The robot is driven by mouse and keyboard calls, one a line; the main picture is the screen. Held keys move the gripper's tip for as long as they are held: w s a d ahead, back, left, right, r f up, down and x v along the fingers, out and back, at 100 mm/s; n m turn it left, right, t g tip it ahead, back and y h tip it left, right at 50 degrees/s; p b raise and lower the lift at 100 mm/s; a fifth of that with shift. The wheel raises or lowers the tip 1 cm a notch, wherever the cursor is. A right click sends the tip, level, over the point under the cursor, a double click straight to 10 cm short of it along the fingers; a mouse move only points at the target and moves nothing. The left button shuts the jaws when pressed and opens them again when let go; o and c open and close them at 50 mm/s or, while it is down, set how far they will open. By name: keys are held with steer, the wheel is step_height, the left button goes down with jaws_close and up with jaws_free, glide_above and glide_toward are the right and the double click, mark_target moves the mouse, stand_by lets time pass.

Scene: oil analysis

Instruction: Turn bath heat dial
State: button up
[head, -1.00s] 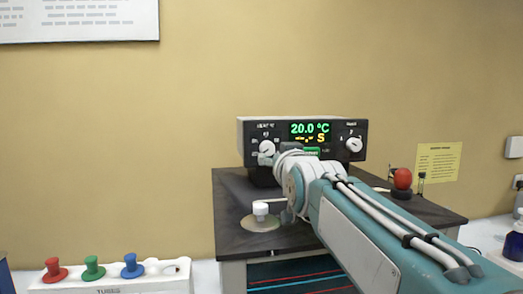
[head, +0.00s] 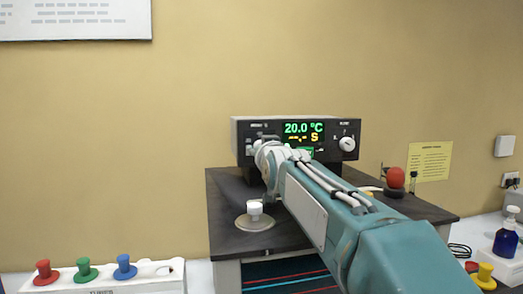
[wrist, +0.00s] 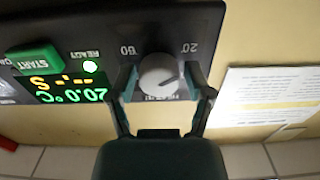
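The bath control unit (head: 240,135) is a black box at the back of the dark bench. Its display (head: 303,132) reads 20.0 °C with an S below. In the wrist view, which is upside down, the round grey heat dial (wrist: 158,75) sits between the marks 60 and 20. My gripper (wrist: 160,82) is open, with one finger on each side of the dial and small gaps showing; I cannot tell whether either finger touches it.
A second white dial (head: 347,144) is on the unit's right. A white knob (head: 254,208) on a round lid and a red ball (head: 396,177) are on the bench.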

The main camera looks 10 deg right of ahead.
steer(key=c, duration=0.4)
steer(key=shift+c, duration=0.2)
steer(key=shift+m, duration=0.4)
steer(key=m, duration=0.5)
steer(key=shift+m, duration=0.3)
steer(key=m, duration=0.5)
steer(key=shift+m, duration=0.3)
steer(key=o, duration=1.1)
steer(key=shift+f, duration=0.1)
steer(key=shift+o, duration=0.2)
